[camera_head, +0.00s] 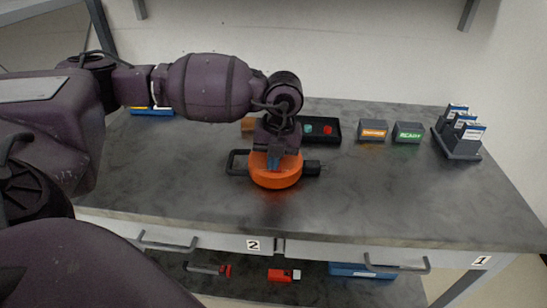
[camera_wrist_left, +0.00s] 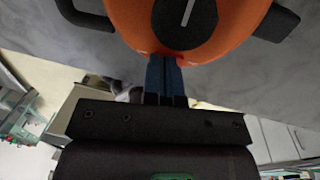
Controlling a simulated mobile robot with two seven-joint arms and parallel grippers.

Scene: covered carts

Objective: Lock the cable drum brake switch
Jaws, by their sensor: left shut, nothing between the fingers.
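The orange cable drum (camera_head: 276,180) sits on the grey worktop, with a black handle on its left and a black part sticking out on its right. My left gripper (camera_head: 273,162) comes down over the drum's far part with its blue fingers shut and empty. In the left wrist view the drum (camera_wrist_left: 245,28) shows at the top, with a round black knob (camera_wrist_left: 184,25) bearing a pale line. The shut fingertips (camera_wrist_left: 164,60) are at the drum's edge beside the knob; I cannot tell whether they touch. The knob is hidden in the head view.
Behind the drum is a black tray (camera_head: 321,139) with a green and a red piece. A box with an orange label (camera_head: 373,131), a box with a green label (camera_head: 407,132) and a black rack (camera_head: 458,147) stand right. The front worktop is clear. Red items lie on the shelf below.

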